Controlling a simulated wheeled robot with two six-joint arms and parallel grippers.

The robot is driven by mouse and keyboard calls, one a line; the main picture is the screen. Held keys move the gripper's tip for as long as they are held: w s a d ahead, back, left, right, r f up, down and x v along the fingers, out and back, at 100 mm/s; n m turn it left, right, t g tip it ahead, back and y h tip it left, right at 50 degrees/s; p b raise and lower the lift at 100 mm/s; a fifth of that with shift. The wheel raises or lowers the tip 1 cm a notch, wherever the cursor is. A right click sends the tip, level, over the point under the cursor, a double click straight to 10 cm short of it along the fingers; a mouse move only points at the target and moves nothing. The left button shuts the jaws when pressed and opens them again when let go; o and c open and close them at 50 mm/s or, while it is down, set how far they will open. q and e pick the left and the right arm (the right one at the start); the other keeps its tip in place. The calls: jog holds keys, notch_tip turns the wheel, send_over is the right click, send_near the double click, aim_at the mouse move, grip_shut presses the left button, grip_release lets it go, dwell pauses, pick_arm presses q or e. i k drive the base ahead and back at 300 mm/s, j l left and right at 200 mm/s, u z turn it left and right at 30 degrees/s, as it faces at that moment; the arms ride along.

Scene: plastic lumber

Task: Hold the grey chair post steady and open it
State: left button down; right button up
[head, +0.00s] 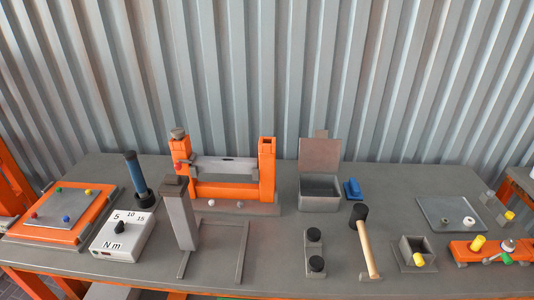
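The grey chair post (180,217) stands upright at the front left of the middle of the grey table. A darker square cap (174,184) sits on its top. Two thin grey rails (241,252) lie on the table at the post's foot and to its right. Neither of my grippers is in view, and nothing touches the post.
Behind the post stands an orange frame (267,172) with a grey crossbar. Left are a white torque box (123,237), a blue-handled tool (136,177) and an orange board (83,231). Right are an open grey box (320,201) and a mallet (367,245).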

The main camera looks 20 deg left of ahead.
aim_at(180, 211)
jog(key=u, duration=1.2)
